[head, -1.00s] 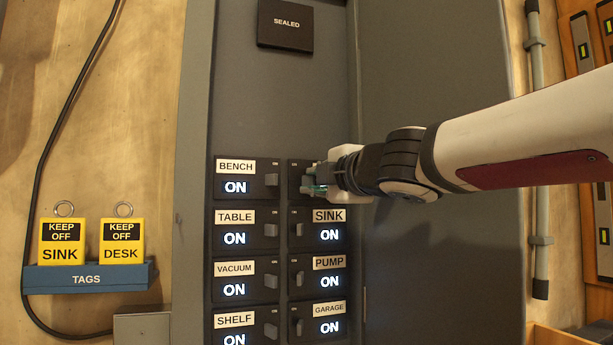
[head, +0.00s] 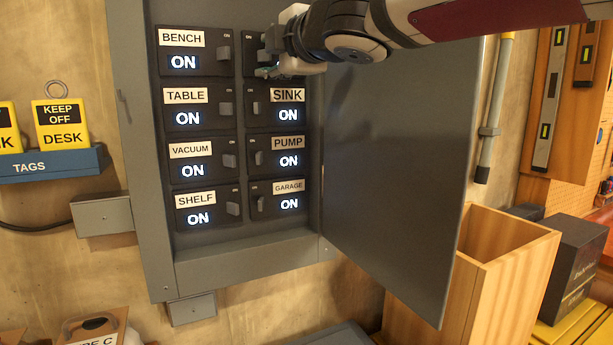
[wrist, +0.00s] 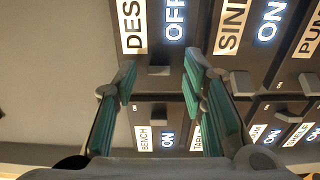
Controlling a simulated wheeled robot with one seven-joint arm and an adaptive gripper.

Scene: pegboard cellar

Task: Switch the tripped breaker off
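The DESK breaker (wrist: 159,70) shows in the wrist view with its label partly cut off. Its display reads OFF, and its dark lever stands between my fingers. My gripper (wrist: 160,82) is open, one green-padded finger on each side of that lever; I cannot tell whether either touches it. In the head view my gripper (head: 268,70) is at the top of the right breaker column and hides most of the DESK breaker (head: 252,42). The BENCH breaker (head: 184,62), SINK breaker (head: 290,115) and the other visible breakers read ON.
The grey panel door (head: 400,160) stands open to the right of the breakers. A yellow DESK keep-off tag (head: 62,125) stands in the blue TAGS holder (head: 90,163) at left. A wooden box (head: 500,240) is below right.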

